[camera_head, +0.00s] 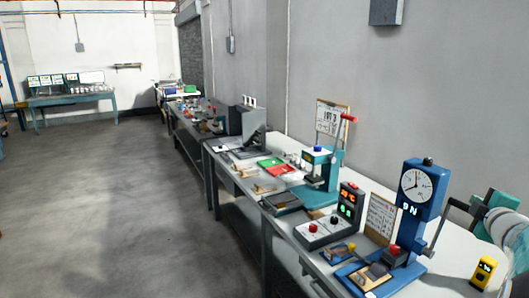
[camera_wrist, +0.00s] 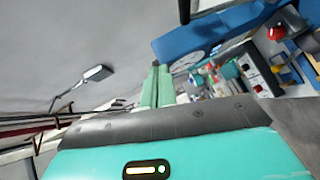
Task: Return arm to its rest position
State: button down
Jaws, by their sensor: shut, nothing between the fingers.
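My gripper (camera_wrist: 157,72) shows in the wrist view as two pale green fingers rising from a dark bar and a teal body. The fingers are together with nothing between them. The wrist view is tilted, with a blue press (camera_wrist: 205,38) beyond the fingers to the right. In the head view, a teal and white part at the right edge looks like my arm, beside the blue press (camera_head: 419,190) with its round dial. The fingertips cannot be made out there.
A long grey workbench (camera_head: 225,183) runs along the right wall. It carries a control box (camera_head: 328,229), a teal press (camera_head: 320,180), trays and a yellow device (camera_head: 483,273). The concrete floor (camera_head: 110,205) at left is clear. A teal table (camera_head: 72,99) stands far back.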

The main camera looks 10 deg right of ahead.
jog(key=a+m+g+y, duration=0.25)
jog(key=a+m, duration=0.55)
jog(key=a, duration=1.6)
jog(key=s+a+f+g+y, duration=0.2)
jog(key=s+a+f, duration=0.3)
jog(key=a, duration=0.6)
jog(key=s+a+f+m+g+y, duration=0.1)
jog(key=s+a+f+g+y, duration=0.2)
jog(key=s+a, duration=0.5)
jog(key=a+f+g, duration=0.1)
jog(key=a+f, duration=0.1)
jog(key=a, duration=0.2)
jog(key=shift+s+a+f+m, duration=0.15)
jog(key=shift+s+a+m, duration=0.15)
jog(key=shift+s, duration=0.1)
jog(key=c, duration=2.2)
grip_release()
jog(key=shift+d+y, duration=0.1)
jog(key=shift+y, duration=0.15)
